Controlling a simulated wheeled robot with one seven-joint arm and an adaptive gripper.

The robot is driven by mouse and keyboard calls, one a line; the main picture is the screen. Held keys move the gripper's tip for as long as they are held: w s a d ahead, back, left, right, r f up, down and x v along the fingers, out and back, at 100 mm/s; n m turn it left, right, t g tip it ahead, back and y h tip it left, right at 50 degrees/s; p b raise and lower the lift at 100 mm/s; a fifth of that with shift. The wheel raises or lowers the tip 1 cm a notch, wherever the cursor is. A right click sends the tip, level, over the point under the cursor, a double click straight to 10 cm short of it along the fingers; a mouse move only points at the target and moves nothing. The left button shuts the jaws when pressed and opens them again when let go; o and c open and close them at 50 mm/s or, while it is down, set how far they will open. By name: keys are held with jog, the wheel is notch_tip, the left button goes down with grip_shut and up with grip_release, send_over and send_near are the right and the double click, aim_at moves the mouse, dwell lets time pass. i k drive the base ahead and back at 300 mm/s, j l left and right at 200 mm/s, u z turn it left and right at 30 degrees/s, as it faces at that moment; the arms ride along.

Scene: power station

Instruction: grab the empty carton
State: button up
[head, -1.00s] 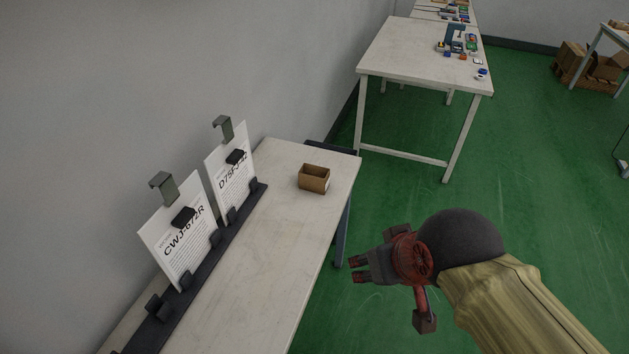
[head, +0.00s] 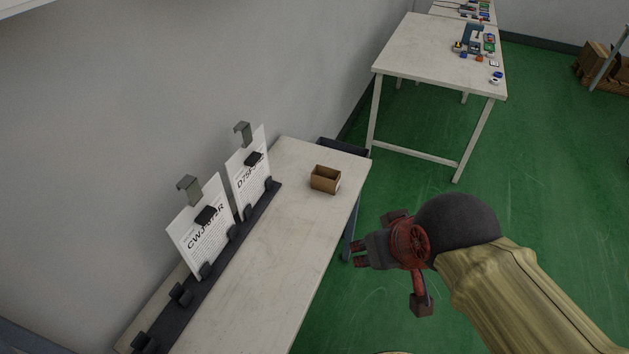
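The empty carton (head: 325,180) is a small open-topped brown box. It stands upright near the far right end of the near white table (head: 268,248), and no contents show inside it. My gripper (head: 356,254) is in front of and to the right of the carton in the picture, apart from it, beside the table's right edge. Its fingers point left. The fingers are small and dark here, with a slight gap between the tips and nothing seen between them.
Two printed white cards (head: 200,228) stand in a dark rack (head: 207,270) along the wall side of the near table. A second white table (head: 425,58) with small parts stands farther back. Green floor (head: 540,180) is clear on the right.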

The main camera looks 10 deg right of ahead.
aim_at(324, 179)
jog(key=i+l+u, duration=0.1)
jog(key=l+u, duration=0.95)
jog(key=l, duration=1.1)
jog(key=l+u, duration=0.15)
jog(key=l, duration=1.15)
jog(key=k, duration=0.05)
